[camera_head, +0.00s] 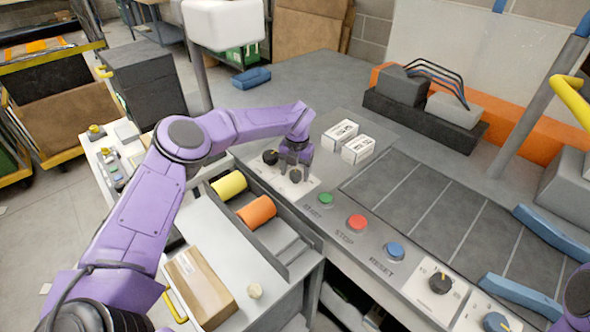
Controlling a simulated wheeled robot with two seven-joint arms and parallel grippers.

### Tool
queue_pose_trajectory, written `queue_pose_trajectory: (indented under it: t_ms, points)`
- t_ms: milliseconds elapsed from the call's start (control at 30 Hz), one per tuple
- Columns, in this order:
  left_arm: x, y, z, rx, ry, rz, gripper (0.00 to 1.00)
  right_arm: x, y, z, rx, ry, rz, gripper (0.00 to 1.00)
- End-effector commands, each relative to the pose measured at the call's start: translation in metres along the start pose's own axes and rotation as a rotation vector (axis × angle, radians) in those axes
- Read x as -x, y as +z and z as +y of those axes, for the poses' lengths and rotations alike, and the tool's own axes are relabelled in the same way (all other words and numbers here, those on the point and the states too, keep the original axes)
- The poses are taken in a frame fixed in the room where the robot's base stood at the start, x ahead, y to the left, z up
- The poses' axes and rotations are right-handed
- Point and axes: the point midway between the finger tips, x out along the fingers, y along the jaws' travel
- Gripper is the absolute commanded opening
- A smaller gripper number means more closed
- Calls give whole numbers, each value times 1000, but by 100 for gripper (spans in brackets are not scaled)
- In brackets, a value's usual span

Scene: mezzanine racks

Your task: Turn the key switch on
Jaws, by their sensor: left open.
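My left gripper (294,169) points down over a pale switch plate (311,184) at the back left of the grey control panel. It is open, with its fingers around or just above a dark round knob (296,176). I cannot tell whether they touch it. A second black knob (270,157) sits just left of the gripper on the same plate. I cannot tell which is the key switch. My right gripper is out of view.
Green (325,199), red (357,222) and blue (394,250) buttons line the panel front. Two white boxes (358,149) stand behind the gripper. A yellow roll (229,184) and an orange roll (257,211) lie in a left tray. A dark segmented surface (440,205) lies right.

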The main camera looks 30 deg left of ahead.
Motion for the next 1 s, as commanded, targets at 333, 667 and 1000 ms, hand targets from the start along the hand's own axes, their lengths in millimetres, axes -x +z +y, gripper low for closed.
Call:
queue_pose_trajectory:
  t_ms: [333,667,1000]
  points:
    - [0,0,0,-2,1,-1,11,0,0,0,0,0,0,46]
    - [-1,0,0,-87,2,-5,11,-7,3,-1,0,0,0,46]
    - [-1,0,2,-363,1,-16,11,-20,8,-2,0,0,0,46]
